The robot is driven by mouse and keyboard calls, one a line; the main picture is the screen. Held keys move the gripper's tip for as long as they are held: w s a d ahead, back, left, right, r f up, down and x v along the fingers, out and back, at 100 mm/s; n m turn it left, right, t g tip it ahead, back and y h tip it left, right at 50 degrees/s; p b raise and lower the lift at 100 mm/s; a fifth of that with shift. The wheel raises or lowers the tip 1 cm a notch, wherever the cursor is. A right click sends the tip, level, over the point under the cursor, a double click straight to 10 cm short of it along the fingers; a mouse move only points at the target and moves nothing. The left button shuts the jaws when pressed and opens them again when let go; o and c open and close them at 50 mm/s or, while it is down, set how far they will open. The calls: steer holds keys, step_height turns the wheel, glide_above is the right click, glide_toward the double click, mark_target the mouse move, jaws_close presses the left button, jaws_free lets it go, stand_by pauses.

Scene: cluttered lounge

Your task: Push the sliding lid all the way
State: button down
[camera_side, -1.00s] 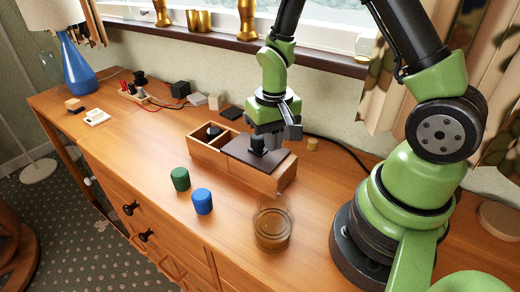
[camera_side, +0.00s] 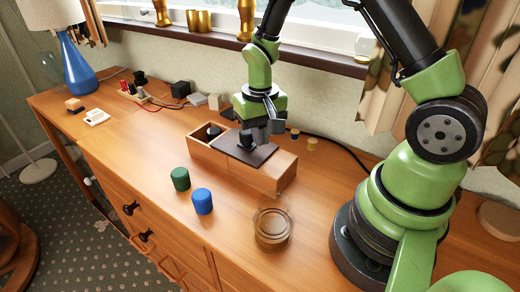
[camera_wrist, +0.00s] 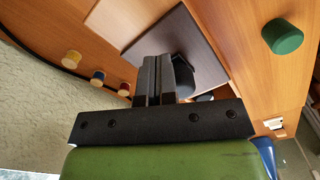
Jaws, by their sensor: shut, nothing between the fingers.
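The wooden box (camera_side: 265,176) stands on the dresser top, with a dark sliding lid (camera_side: 257,154) over its middle. The lid also shows in the wrist view (camera_wrist: 184,33). The left end of the box is uncovered, and a dark item (camera_side: 213,132) sits in that opening. Bare wood shows at the box's right end. A black knob (camera_side: 245,140) stands on the lid. My gripper (camera_side: 268,138) is shut and low over the lid, at the right side of the knob. In the wrist view its fingers (camera_wrist: 160,62) hide part of the knob; I cannot tell whether they touch it.
A green cylinder (camera_side: 180,179), a blue cylinder (camera_side: 202,201) and a clear glass (camera_side: 272,227) stand in front of the box. Small pegs (camera_side: 311,144) stand behind its right end. A black cable runs along the wall.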

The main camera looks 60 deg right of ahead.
steer(key=shift+w, duration=4.2)
steer(key=shift+s, duration=0.75)
step_height(320, 180, up, 7)
steer(key=shift+r, duration=0.1)
step_height(320, 180, up, 8)
steer(key=t, duration=0.2)
glide_above(236, 142)
steer(key=s+a, duration=0.2)
steer(key=s, duration=0.2)
steer(key=s+a+r+n+t+y, duration=0.1)
steer(key=s+a+r+t, duration=0.2)
steer(key=s+r, duration=0.55)
steer(key=s+a+f+n+t+y, duration=0.1)
steer(key=s+t, duration=0.1)
steer(key=s, duration=0.6)
steer(key=shift+s+a+f, duration=0.3)
steer(key=shift+s+f, duration=0.1)
